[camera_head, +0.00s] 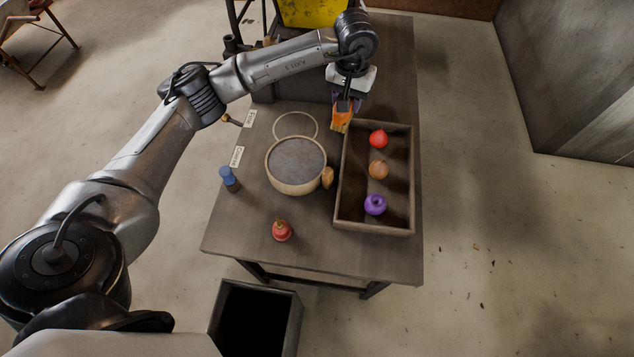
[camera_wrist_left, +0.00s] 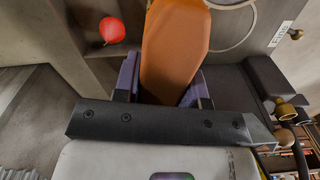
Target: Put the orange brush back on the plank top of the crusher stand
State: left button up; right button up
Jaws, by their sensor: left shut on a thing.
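The orange brush (camera_head: 341,118) is held in my left gripper (camera_head: 347,103), near the upper left corner of a shallow wooden tray. In the left wrist view the brush (camera_wrist_left: 175,48) sits between the two finger pads of the left gripper (camera_wrist_left: 163,88), which is shut on it. The grey plank top (camera_head: 315,255) spreads below, with a yellow machine part (camera_head: 313,12) and a dark block (camera_head: 290,88) at its far end. I cannot tell whether the brush touches the plank top or the tray rim. My right gripper is not in view.
The tray (camera_head: 375,228) holds red, brown and purple round items. A round sieve (camera_head: 296,187), a pale ring (camera_head: 296,114), a blue-capped bottle (camera_head: 230,180) and a small red item (camera_head: 282,231) stand left of it. The front right plank is clear.

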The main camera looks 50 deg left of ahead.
pick_arm(q)
jog(key=a+f+n+b, duration=0.25)
jog(key=a+f, duration=0.45)
jog(key=a, duration=0.4)
jog(key=shift+n, duration=0.25)
jog(key=s+a+f, duration=0.2)
jog(key=a, duration=0.1)
jog(key=s+a+f, duration=0.2)
jog(key=s+a, duration=0.1)
jog(key=s+a+f+b, duration=0.1)
jog(key=s+a+f, duration=0.1)
jog(key=a, duration=0.1)
jog(key=shift+s+f, duration=0.25)
jog(key=shift+s, duration=0.05)
jog(key=shift+d+f, duration=0.1)
jog(key=shift+f, duration=1.9)
jog(key=shift+b, duration=0.35)
jog(key=shift+f, duration=0.2)
jog(key=o, duration=0.9)
